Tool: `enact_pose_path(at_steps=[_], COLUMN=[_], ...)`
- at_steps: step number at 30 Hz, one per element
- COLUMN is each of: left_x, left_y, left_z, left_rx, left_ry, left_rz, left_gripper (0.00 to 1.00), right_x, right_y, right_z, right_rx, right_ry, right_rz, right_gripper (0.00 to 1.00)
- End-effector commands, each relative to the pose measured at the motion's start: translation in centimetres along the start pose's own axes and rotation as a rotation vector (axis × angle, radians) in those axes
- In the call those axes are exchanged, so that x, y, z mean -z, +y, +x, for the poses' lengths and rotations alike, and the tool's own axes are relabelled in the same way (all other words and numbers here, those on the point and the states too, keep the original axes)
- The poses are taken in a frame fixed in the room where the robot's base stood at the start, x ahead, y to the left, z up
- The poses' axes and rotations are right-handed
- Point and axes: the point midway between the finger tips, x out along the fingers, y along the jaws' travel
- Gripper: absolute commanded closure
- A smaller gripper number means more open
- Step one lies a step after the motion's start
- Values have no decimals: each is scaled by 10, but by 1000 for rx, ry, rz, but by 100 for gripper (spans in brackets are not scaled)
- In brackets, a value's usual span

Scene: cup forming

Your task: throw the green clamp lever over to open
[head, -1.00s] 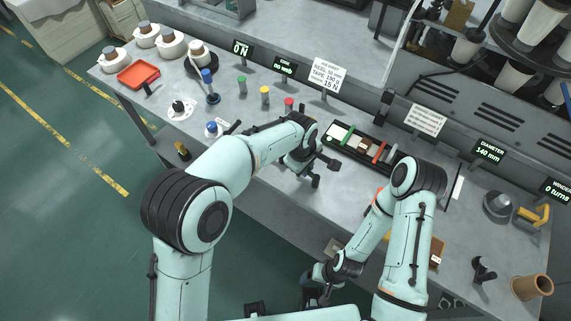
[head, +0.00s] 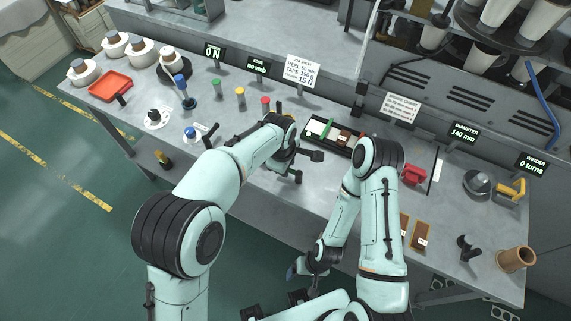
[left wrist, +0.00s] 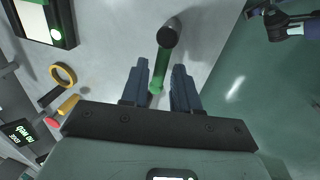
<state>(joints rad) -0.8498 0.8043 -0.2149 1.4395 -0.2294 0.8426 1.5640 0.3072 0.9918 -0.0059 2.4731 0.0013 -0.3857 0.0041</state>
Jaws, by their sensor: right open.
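A green bar with a black round end (left wrist: 157,75), apparently the green clamp lever, runs between my left fingertips in the left wrist view. I cannot clearly make it out beside the left gripper in the head view. My left gripper (left wrist: 161,68) has its fingers apart on either side of the bar, with a gap on the right; contact on the left is unclear. In the head view my left gripper (head: 300,163) is over the bench, in front of a black tray. My right gripper (head: 298,270) is low, off the bench's front edge, open.
The black tray (head: 351,152) lies just behind my left gripper. Several coloured posts stand left of it, including a yellow one (head: 240,97). A red block (head: 413,174) and brown pieces (head: 421,235) lie right of my right arm. The front-left floor is clear.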

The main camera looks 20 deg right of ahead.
Motion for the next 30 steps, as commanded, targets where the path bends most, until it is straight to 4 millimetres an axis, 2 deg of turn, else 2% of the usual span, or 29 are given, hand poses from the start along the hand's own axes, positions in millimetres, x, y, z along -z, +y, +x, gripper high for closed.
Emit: enact_pose_path(at_steps=[9, 14, 24, 30], left_x=[0, 0, 0, 0], left_y=[-1, 0, 0, 0], left_z=[0, -12, -86, -120], left_rx=[2, 0, -4, -2], left_ry=[0, 0, 0, 0], left_rz=[2, 3, 2, 2], left_gripper=[59, 59, 59, 59], right_x=[0, 0, 1, 3], right_y=[0, 0, -1, -3], right_z=[0, 0, -2, -5], right_rx=[0, 0, 1, 1], right_ry=[0, 0, 2, 4], right_rz=[0, 0, -1, -2], right_gripper=[18, 18, 18, 18])
